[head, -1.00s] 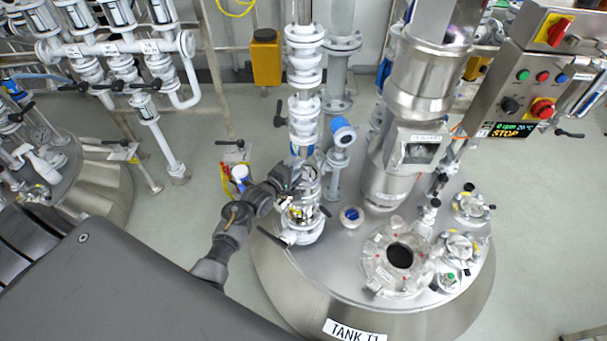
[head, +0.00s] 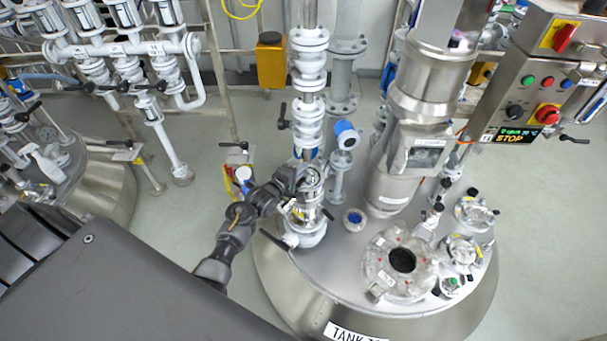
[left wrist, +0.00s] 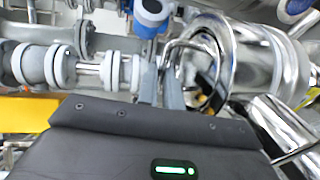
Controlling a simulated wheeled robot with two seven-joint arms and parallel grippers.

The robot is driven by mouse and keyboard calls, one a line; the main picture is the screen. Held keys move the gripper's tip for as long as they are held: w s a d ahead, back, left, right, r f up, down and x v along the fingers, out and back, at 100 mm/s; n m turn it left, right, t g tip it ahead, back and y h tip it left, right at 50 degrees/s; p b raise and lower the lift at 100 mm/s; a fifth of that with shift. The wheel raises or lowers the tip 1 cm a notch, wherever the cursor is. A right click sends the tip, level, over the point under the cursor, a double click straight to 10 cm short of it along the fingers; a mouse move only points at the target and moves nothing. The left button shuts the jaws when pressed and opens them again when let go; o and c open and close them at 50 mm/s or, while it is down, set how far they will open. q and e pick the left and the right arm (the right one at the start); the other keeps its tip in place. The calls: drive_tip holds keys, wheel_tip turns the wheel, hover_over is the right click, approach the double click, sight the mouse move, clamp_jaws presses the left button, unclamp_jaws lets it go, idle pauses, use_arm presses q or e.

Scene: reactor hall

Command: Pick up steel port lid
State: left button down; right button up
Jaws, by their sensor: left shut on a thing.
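My left gripper (head: 299,199) is beside the white pipe column on the left of tank T1. In the left wrist view its two fingers (left wrist: 162,88) are close together on a thin bent steel handle (left wrist: 180,46). The handle appears to belong to the steel port lid, a polished round piece with a bright curved rim (left wrist: 224,92). Reflections make the lid hard to separate from the shiny steel behind it. In the head view the gripper and pipe fittings largely hide the lid. My right gripper is in neither view.
The tank top (head: 345,265) carries an open round port (head: 402,260), a blue-capped fitting (head: 354,217) and several small clamped ports at right. A tall steel mixer column (head: 405,165) and a control box (head: 540,80) stand behind.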

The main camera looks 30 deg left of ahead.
use_arm(q)
drive_tip(key=shift+r, duration=0.65)
drive_tip(key=s+a+r, duration=0.2)
drive_tip(key=s+r, duration=0.9)
drive_tip(key=s, duration=0.3)
drive_tip(key=shift+r+b, duration=0.35)
drive_tip(key=shift+r, duration=0.05)
